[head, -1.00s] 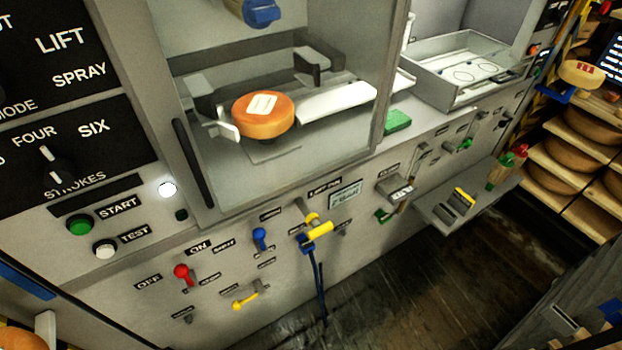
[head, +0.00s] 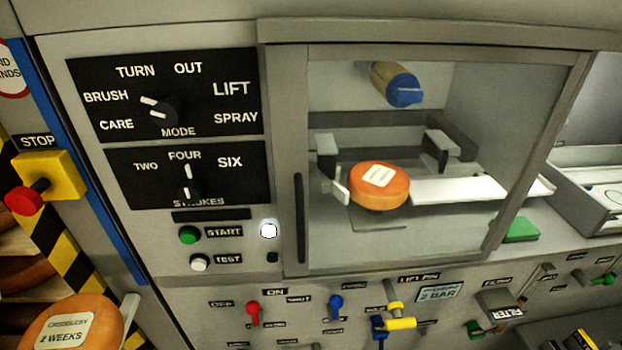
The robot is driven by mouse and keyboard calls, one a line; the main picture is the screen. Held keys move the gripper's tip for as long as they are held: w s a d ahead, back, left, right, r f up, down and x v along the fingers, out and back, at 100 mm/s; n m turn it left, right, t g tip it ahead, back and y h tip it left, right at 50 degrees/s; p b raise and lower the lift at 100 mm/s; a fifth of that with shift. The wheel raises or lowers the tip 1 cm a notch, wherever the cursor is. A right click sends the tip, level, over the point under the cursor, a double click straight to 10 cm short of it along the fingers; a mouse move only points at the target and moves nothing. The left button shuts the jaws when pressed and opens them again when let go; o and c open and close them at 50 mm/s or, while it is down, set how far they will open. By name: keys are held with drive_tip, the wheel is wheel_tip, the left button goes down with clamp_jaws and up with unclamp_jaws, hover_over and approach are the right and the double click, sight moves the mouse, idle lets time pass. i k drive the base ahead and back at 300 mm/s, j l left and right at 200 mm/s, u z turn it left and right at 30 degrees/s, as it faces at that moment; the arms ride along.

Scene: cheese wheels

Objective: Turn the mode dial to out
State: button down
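The mode dial (head: 160,108) is a dark knob with white marks on the upper black panel (head: 85,75) at the left of the machine front. Its labels run CARE, BRUSH, TURN, OUT (head: 188,68), LIFT and SPRAY around it. The white pointer mark leans to the left and slightly up, on the BRUSH side, away from OUT. My gripper is not in view, and nothing covers the dial.
The strokes dial (head: 187,192) sits just below, its mark up towards FOUR. The green START button (head: 189,235) and white TEST button (head: 199,262) are lower. A red stop button (head: 25,198) protrudes at left. A windowed chamber (head: 430,240) holds an orange cheese wheel (head: 379,186).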

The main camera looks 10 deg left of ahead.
sight(166, 111)
drive_tip(key=l+u, duration=0.1)
drive_tip(key=u, duration=0.6)
drive_tip(key=k+l+u, duration=0.1)
drive_tip(key=u, duration=0.25)
